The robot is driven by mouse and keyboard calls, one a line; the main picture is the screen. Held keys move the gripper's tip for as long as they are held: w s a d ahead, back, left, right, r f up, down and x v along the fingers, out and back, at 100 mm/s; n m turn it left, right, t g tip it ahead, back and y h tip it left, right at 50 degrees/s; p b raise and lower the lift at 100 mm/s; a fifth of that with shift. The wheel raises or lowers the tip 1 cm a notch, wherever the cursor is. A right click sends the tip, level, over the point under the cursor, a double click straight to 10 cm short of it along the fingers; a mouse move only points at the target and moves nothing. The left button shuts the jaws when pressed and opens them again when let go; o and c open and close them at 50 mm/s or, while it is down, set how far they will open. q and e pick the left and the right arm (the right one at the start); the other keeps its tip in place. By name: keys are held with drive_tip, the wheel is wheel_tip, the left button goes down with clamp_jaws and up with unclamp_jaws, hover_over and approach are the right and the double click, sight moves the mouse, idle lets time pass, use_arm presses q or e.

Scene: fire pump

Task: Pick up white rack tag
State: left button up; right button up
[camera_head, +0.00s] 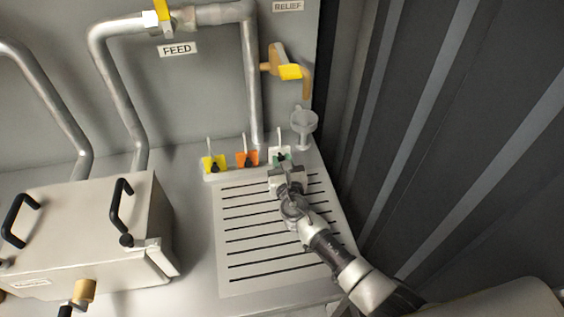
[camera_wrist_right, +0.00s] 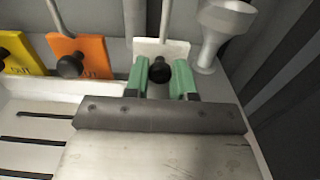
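The white rack tag (camera_head: 280,152) hangs at the right end of the tag row, with a black knob on its front. It also shows in the right wrist view (camera_wrist_right: 149,48), where a wire rises above it. My right gripper (camera_head: 282,161) is right in front of it. In the right wrist view its two green fingertips (camera_wrist_right: 160,78) are apart, one on each side of the black knob (camera_wrist_right: 160,70). Whether they touch the knob cannot be told. My left gripper is not in view.
An orange tag (camera_head: 247,157) and a yellow tag (camera_head: 213,164) hang to the left of the white one. A grey funnel (camera_head: 303,123) stands close on the right. A slotted drain board (camera_head: 235,240) lies below, and a box with black handles (camera_head: 80,230) stands at left.

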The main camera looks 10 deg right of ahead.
sight(280, 145)
drive_tip(key=shift+r, duration=0.15)
drive_tip(key=shift+c, duration=0.3)
drive_tip(key=shift+r+p, duration=2.15)
drive_tip(key=shift+p, duration=0.05)
